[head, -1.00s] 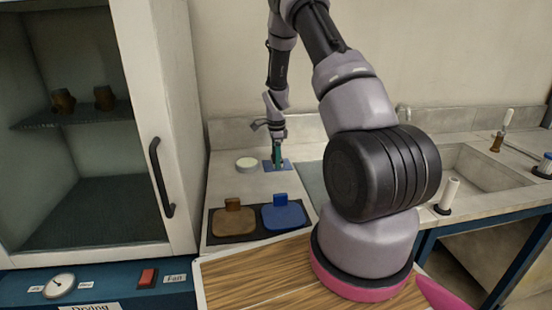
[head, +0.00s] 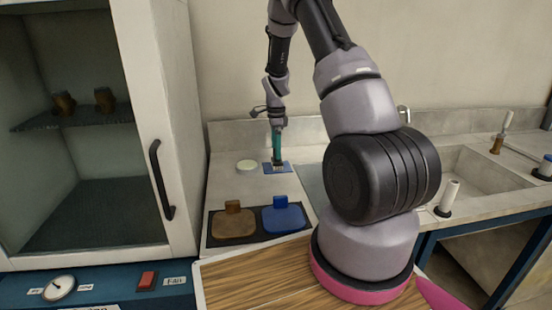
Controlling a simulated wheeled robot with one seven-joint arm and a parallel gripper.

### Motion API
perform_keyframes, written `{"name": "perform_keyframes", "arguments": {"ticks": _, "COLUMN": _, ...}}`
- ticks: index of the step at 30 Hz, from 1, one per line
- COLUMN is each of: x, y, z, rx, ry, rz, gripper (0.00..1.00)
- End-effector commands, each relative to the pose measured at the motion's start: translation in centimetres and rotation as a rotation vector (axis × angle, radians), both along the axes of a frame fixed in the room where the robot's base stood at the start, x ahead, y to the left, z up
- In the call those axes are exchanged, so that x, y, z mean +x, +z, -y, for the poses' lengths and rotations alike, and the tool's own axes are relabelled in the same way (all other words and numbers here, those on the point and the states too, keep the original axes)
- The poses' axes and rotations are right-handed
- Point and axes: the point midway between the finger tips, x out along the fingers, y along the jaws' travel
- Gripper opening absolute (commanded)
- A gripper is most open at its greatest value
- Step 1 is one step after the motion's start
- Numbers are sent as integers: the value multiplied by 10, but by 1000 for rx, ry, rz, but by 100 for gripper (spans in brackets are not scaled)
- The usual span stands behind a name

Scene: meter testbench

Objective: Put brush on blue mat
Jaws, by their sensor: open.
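The brush (head: 277,145) has a teal handle and stands upright, its lower end on the small blue mat (head: 286,170) on the counter. My gripper (head: 276,123) is open at the upper end of the brush handle, pointing down. At this size I cannot tell whether the fingers still touch the handle. The brush covers the middle of the mat.
A round pale dish (head: 247,166) sits just left of the mat. In front are a brown scoop-like piece (head: 233,223) and a blue one (head: 283,217) on a dark tray. A cabinet (head: 170,130) stands left; a sink (head: 470,170) lies right.

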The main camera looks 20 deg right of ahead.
Motion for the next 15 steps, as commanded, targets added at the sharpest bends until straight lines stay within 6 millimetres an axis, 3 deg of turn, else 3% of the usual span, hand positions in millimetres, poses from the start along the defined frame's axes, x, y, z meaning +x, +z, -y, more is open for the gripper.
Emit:
{"name": "perform_keyframes", "arguments": {"ticks": 6, "x": 0, "y": 44, "z": 0, "rx": 1, "ry": 0, "rz": 2, "gripper": 100}}
{"name": "perform_keyframes", "arguments": {"ticks": 15, "x": -4, "y": 83, "z": -3, "rx": 8, "ry": 33, "rz": 20, "gripper": 100}}
